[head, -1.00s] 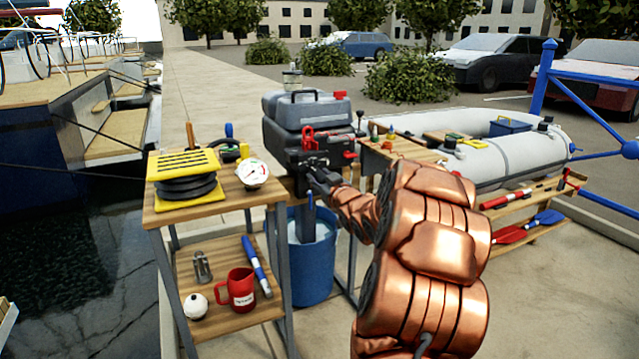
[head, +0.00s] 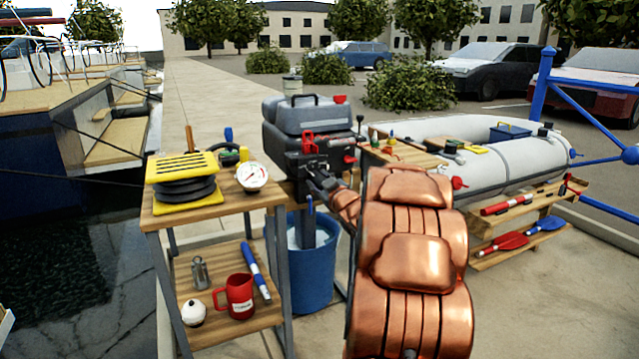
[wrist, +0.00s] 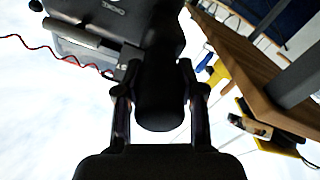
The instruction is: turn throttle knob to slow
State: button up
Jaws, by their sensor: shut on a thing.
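The grey and black outboard motor (head: 296,118) stands upright, clamped behind the side table. My gripper (head: 312,172) is at the motor's front, small and partly hidden by my copper-coloured arm. In the wrist view, my gripper (wrist: 160,100) has a finger on each side of a dark rounded knob (wrist: 158,112), which appears to be the throttle knob, and is shut on it. The motor's underside and body also show in the wrist view (wrist: 105,18). No slow marking or pointer on the knob can be read. The head view does not show the knob clearly.
A wooden side table (head: 210,218) at left holds a yellow-and-black hose reel (head: 185,178) and a gauge (head: 252,176). A red mug (head: 236,295) stands on its lower shelf. A blue bucket (head: 310,275) sits under the motor. A grey inflatable boat (head: 510,158) is at right.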

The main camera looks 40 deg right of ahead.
jog(key=o, duration=1.1)
jog(key=shift+o, duration=0.2)
jog(key=v, duration=1.2)
jog(key=shift+w+a, duration=0.1)
